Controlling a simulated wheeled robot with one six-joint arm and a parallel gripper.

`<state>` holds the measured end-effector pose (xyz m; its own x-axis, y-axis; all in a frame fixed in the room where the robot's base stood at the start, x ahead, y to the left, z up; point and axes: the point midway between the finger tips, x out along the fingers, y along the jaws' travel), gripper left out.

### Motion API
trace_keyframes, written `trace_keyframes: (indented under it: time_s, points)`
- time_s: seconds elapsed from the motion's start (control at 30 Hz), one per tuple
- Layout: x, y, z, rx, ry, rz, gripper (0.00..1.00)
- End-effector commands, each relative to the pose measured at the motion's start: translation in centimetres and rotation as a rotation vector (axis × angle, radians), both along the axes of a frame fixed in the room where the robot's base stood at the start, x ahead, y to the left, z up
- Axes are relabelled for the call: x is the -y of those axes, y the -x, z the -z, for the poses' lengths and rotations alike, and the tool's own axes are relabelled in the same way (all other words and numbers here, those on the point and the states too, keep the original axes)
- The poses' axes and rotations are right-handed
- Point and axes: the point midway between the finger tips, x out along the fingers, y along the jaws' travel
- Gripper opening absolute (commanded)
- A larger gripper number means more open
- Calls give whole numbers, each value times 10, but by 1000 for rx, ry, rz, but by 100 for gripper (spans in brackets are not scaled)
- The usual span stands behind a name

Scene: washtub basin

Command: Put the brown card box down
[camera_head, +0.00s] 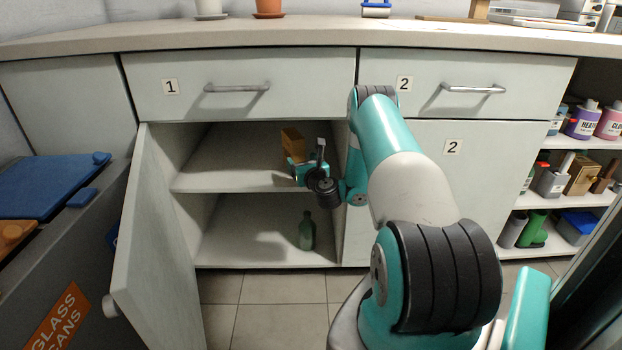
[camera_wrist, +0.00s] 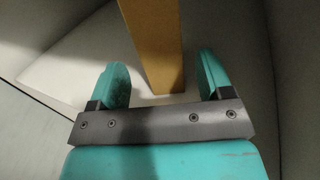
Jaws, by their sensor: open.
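The brown card box (camera_head: 292,140) stands on the upper shelf (camera_head: 225,170) inside the open cabinet under drawer 1. In the wrist view the box (camera_wrist: 157,45) rises between my gripper's two teal fingers (camera_wrist: 165,82). A gap shows on each side of the box, so the fingers are apart from it. My gripper (camera_head: 297,166) reaches into the cabinet just in front of the box and is open. The box's lower part is partly hidden by the gripper in the head view.
The cabinet door (camera_head: 155,235) hangs open at the left. A green bottle (camera_head: 307,232) stands on the lower shelf. The upper shelf is free left of the box. The cabinet's right side wall is close to my wrist.

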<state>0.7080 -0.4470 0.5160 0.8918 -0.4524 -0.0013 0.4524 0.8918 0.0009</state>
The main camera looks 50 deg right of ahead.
Motion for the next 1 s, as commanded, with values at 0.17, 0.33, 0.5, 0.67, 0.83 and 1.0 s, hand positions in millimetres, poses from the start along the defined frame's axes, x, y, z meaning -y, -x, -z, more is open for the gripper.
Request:
trace_keyframes:
  time_s: [0.17,0.33,0.5,0.67,0.83,1.0]
  points:
    - [-3,13,7,4,3,4,73]
    - [-6,19,6,4,4,4,73]
    - [-11,28,7,3,4,4,73]
    - [-18,37,8,2,3,4,73]
    - [-24,51,5,2,3,5,73]
    - [-29,60,2,1,2,3,73]
